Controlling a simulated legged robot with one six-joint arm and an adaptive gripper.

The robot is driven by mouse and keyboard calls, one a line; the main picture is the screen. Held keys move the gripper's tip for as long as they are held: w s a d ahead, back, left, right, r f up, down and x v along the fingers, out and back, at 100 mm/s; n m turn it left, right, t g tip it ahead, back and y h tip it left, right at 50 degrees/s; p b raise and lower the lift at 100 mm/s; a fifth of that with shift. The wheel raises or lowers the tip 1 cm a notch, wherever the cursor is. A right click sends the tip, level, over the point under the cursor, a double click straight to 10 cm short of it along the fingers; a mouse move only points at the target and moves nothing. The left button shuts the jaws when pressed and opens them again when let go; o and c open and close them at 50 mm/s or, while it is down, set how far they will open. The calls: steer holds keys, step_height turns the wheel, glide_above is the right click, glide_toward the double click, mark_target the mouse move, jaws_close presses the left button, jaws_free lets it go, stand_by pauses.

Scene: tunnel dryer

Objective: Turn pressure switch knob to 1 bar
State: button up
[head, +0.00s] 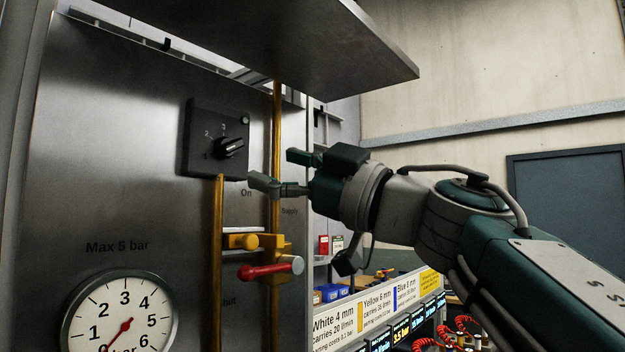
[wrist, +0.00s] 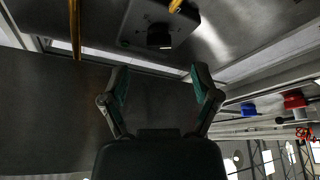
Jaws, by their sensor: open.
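The pressure switch is a dark square plate (head: 201,162) on the upright metal panel, marked with small numbers including 2 and 3. Its black knob (head: 229,147) sits at the plate's right of centre; which mark it points to is hard to tell. In the wrist view the knob (wrist: 159,37) shows at the top centre, ahead of the fingers. My gripper (head: 277,170) is open and empty, to the right of the knob and apart from it. Its two fingers (wrist: 159,83) are spread wide in the wrist view. A round gauge (head: 121,318) marked "Max 5 bar" is at lower left.
A yellow pipe (head: 217,240) runs up to the switch plate's lower edge, and another (head: 276,130) stands to its right. A red-handled valve (head: 268,269) juts out below. A metal hood (head: 300,40) overhangs above. Signs and shelves are at lower right.

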steer(key=v, duration=0.5)
steer(key=shift+s+d+f, duration=0.15)
steer(key=shift+d+f, duration=0.05)
steer(key=shift+d, duration=0.05)
steer(key=w+d+f+m+t+h, duration=0.6)
steer(key=d+f+m+t+h, duration=0.2)
steer(key=d+m+t+h, duration=0.5)
step_height(320, 180, down, 14)
steer(key=d+m+g+h, duration=0.3)
steer(key=m+g+h, duration=0.3)
steer(key=h, duration=0.2)
steer(key=s+a+f+g+y, duration=0.1)
steer(key=s+f+g, duration=0.5)
steer(key=f, duration=0.7)
steer(key=s+a+f+g+y, duration=0.1)
steer(key=s+f+g, duration=0.5)
steer(key=f, duration=0.8)
steer(key=s+a, duration=0.1)
steer(key=s, duration=0.1)
steer(key=shift+s+f, duration=0.3)
steer(key=shift+s, duration=0.1)
